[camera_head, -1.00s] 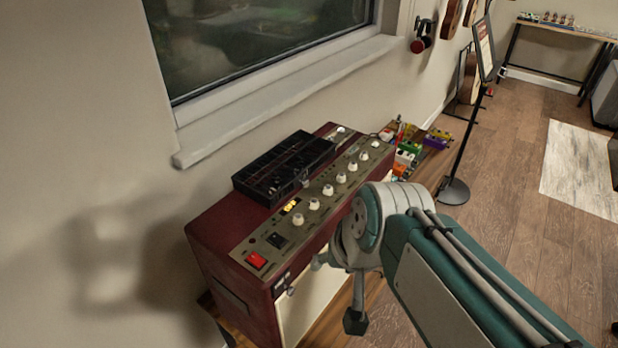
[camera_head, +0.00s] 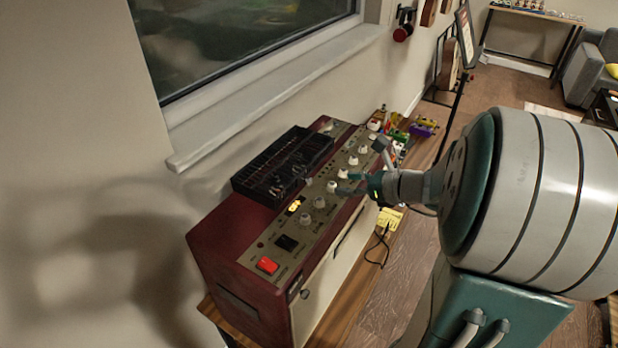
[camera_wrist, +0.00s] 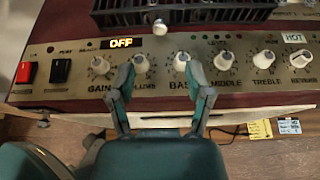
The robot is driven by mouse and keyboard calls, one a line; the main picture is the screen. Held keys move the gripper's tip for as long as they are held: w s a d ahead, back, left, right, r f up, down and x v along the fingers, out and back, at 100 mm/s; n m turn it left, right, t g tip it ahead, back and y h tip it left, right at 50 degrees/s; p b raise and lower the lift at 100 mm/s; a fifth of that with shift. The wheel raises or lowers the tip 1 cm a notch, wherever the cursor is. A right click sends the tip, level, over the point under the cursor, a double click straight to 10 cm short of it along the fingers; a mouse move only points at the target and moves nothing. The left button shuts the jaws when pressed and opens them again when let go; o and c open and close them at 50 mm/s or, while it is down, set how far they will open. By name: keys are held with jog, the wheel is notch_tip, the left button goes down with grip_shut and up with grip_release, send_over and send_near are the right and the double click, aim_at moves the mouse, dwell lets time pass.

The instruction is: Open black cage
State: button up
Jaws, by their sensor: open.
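The black cage (camera_head: 283,166) is a low, slatted box on top of the red amplifier (camera_head: 222,236), behind its knob panel. It appears closed. Its front edge also shows at the top of the wrist view (camera_wrist: 190,15), with a small pale knob (camera_wrist: 160,27) at its front middle. My gripper (camera_head: 362,168) is open and empty over the amplifier's knobs, to the right of the cage and apart from it. In the wrist view my gripper (camera_wrist: 160,75) has its two fingers spread over the panel, just short of the cage. The cage's inside is mostly hidden by its slats.
The panel holds several white knobs, a red switch (camera_wrist: 25,72), a black switch (camera_wrist: 60,70) and a lit OFF display (camera_wrist: 122,43). A window sill (camera_head: 270,95) runs behind. Several coloured pedals (camera_head: 423,128) stand beyond the amplifier. Yellow tags (camera_head: 390,218) lie at its front right.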

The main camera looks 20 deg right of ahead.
aim_at(311, 181)
jog(key=x, duration=0.9)
jog(key=shift+a+f, duration=0.1)
grip_shut()
